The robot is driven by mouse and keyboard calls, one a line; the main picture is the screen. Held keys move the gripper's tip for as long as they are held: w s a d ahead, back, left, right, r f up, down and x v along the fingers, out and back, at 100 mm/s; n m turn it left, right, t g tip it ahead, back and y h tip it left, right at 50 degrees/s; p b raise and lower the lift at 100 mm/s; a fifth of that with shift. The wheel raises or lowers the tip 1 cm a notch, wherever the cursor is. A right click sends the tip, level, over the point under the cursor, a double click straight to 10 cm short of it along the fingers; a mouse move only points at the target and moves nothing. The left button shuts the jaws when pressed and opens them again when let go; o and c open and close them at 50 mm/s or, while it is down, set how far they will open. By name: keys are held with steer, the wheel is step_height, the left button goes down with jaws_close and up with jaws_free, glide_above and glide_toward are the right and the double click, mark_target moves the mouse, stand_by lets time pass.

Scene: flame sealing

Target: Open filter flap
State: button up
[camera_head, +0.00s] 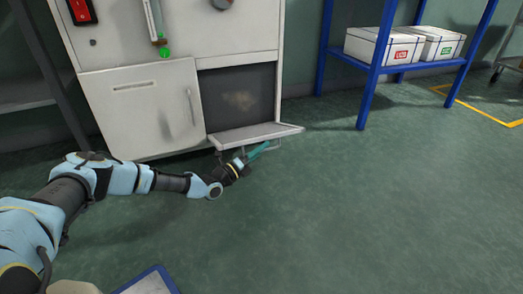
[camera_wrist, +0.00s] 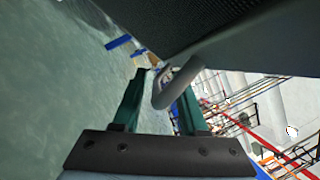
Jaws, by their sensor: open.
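The filter flap (camera_head: 256,134) is the pale panel at the lower right of the white cabinet. It is folded down and outward to about level, and the dark compartment (camera_head: 238,98) above it is exposed. My gripper (camera_head: 259,150) is just below and in front of the flap, with its teal fingers pointing right. In the wrist view, my gripper (camera_wrist: 160,95) is open, and the curved grey flap handle (camera_wrist: 178,84) lies between or just in front of the fingers. I cannot tell whether a finger touches it. The flap's dark underside (camera_wrist: 235,62) fills the upper right there.
A closed cabinet door (camera_head: 142,108) is left of the compartment. A red switch (camera_head: 81,10) and a tube with a green end (camera_head: 165,50) are above. A blue rack (camera_head: 368,95) with white boxes (camera_head: 382,46) stands right.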

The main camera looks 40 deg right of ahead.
steer(key=a+f+p, duration=0.2)
steer(key=a+p, duration=0.1)
steer(key=a, duration=0.7)
steer(key=shift+w+a+p, duration=0.2)
steer(key=shift+a+p, duration=0.1)
steer(key=shift+f, duration=0.1)
steer(key=a+f, duration=0.3)
steer(key=a, duration=0.9)
steer(key=shift+w, duration=0.45)
steer(key=shift+f, duration=0.15)
stand_by(0.7)
